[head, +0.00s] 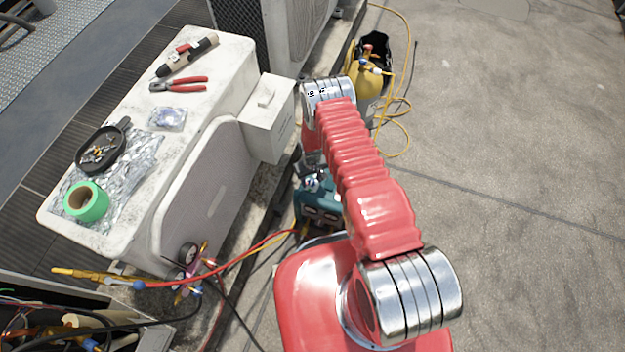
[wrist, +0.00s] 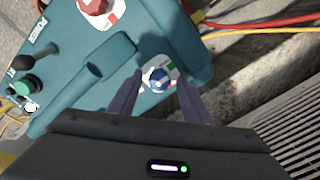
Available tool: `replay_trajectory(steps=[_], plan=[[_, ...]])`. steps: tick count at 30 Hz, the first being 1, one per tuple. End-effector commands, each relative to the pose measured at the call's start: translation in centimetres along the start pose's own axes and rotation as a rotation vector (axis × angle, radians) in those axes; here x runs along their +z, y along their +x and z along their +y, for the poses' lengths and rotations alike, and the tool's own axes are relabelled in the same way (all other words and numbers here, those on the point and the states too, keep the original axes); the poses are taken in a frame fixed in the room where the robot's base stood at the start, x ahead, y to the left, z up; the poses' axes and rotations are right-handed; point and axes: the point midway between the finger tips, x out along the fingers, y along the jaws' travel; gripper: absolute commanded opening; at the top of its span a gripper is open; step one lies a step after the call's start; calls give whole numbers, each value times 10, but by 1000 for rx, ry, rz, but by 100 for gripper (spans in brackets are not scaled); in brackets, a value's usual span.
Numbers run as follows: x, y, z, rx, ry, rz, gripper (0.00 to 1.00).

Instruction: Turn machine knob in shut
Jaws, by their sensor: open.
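The teal machine (wrist: 170,22) fills much of the wrist view; it also shows partly hidden behind my arm in the head view (head: 303,204). A blue knob (wrist: 160,85) sits on a white label with green and red marks. A red knob (wrist: 93,6) on another white label is cut off by the top edge. My gripper (wrist: 160,76) is open, its two dark fingers on either side of the blue knob. I cannot tell whether they touch it. My gripper cannot be made out in the head view.
A teal handle (wrist: 97,72) rises beside the blue knob. A black switch and green button (wrist: 27,86) lie left. Red and yellow hoses (wrist: 262,22) run close by. A white condenser (head: 213,195) stands left, with tools on top. A yellow cylinder (head: 368,82) stands behind. Open roof lies right.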

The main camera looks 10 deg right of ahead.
Motion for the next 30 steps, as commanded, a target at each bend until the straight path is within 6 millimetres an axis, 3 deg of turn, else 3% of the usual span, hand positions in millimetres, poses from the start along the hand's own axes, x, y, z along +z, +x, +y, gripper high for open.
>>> replay_trajectory(steps=[18, 30], plan=[[0, 0, 0, 0, 0, 0, 3], [0, 0, 1, 0, 54, -1, 3]])
